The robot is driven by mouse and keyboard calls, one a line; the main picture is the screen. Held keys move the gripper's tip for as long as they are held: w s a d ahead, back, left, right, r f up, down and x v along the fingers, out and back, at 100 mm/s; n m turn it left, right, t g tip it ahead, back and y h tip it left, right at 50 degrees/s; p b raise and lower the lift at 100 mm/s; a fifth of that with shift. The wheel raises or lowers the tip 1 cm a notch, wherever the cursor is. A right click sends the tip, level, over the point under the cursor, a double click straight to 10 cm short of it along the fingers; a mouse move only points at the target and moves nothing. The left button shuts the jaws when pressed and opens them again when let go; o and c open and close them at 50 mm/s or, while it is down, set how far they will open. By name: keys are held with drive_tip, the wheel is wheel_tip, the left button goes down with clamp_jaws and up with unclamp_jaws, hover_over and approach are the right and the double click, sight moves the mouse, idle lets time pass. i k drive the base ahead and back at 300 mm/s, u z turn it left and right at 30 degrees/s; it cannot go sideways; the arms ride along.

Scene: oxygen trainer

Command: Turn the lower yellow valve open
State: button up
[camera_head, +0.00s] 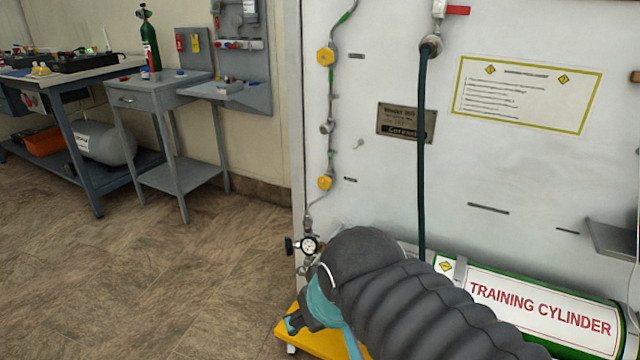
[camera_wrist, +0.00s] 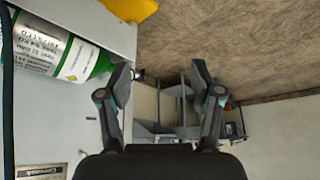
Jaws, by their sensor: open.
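The lower yellow valve (camera_head: 325,182) is a small yellow knob on the thin pipe along the left edge of the white panel. A similar upper yellow valve (camera_head: 326,56) sits above it on the same pipe. My gripper (camera_head: 295,322) is low in the head view, below and left of the lower valve and apart from it, partly hidden by my own arm. In the wrist view my gripper (camera_wrist: 160,66) is open, with nothing between its fingers. I cannot make out the lower yellow valve in the wrist view.
A pressure gauge (camera_head: 309,245) sits at the pipe's lower end, close above my gripper. A green and white training cylinder (camera_head: 540,305) lies at the panel's foot. A dark hose (camera_head: 422,150) hangs down the panel. Open floor (camera_head: 200,290) lies to the left.

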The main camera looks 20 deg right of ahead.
sight(324, 182)
drive_tip(key=k, duration=1.15)
drive_tip(key=u, duration=0.35)
drive_tip(key=i, duration=0.75)
drive_tip(key=z, duration=0.35)
